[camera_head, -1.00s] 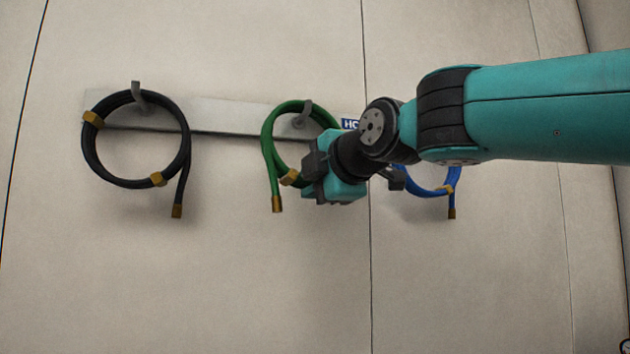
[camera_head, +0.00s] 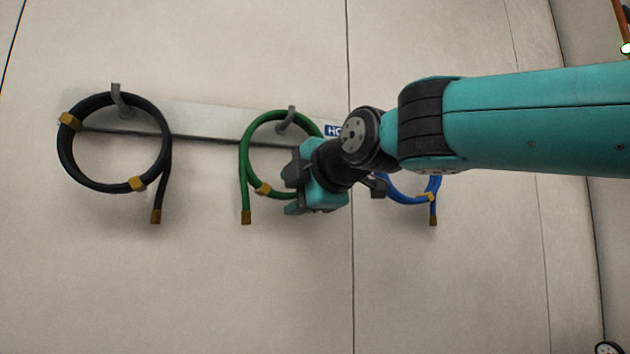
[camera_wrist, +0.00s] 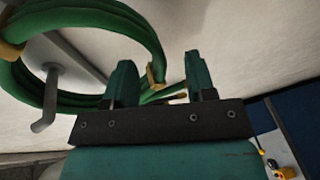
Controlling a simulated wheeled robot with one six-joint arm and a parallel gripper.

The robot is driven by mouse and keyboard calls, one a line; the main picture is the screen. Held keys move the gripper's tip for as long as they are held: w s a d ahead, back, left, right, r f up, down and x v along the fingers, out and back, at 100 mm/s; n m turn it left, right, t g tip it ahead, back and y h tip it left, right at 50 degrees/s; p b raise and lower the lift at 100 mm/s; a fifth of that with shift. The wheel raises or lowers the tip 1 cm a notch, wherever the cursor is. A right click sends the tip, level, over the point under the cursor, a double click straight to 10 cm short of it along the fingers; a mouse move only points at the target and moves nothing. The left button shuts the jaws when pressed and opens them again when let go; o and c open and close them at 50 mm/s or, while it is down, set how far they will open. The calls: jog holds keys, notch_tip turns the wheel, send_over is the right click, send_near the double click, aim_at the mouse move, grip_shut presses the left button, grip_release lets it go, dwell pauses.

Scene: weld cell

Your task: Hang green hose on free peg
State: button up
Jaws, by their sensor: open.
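The green hose (camera_head: 246,165) is a coil with brass fittings, at the middle peg (camera_head: 288,120) on the wall. In the wrist view the green coil (camera_wrist: 105,15) loops around the grey peg (camera_wrist: 50,88), whose bent end shows below it. My gripper (camera_head: 294,190) is open at the coil's lower right side. In the wrist view, a brass fitting and a stretch of green hose show beyond and between the spread fingers of my gripper (camera_wrist: 160,78). I cannot tell whether a finger touches the hose.
A black hose (camera_head: 62,145) hangs on the left peg (camera_head: 117,95). A blue hose (camera_head: 400,198) is at the right, its upper part and any peg hidden by my arm. A grey rail (camera_head: 205,118) carries the pegs, with a blue sign (camera_head: 333,130). The wall below is bare.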

jog(key=b+v, duration=0.5)
jog(key=v, duration=1.2)
jog(key=shift+b, duration=0.4)
jog(key=shift+d, duration=0.1)
notch_tip(320, 180, down, 23)
jog(key=m+g+h, duration=0.2)
jog(key=m+g, duration=0.4)
jog(key=m, duration=0.1)
jog(key=s+d+f+m+g, duration=0.2)
jog(key=s+f+m, duration=0.1)
jog(key=s+f, duration=0.2)
jog(key=s+d+f+m+g+h, duration=0.1)
jog(key=s+f+m+g, duration=0.2)
jog(key=f, duration=0.6)
jog(key=s+d+f+m+g, duration=0.2)
jog(key=s+f+m, duration=0.2)
jog(key=s+f, duration=0.2)
jog(key=shift+s+d+f+h, duration=0.35)
jog(key=shift+s+f+h, duration=0.05)
jog(key=shift+f, duration=0.55)
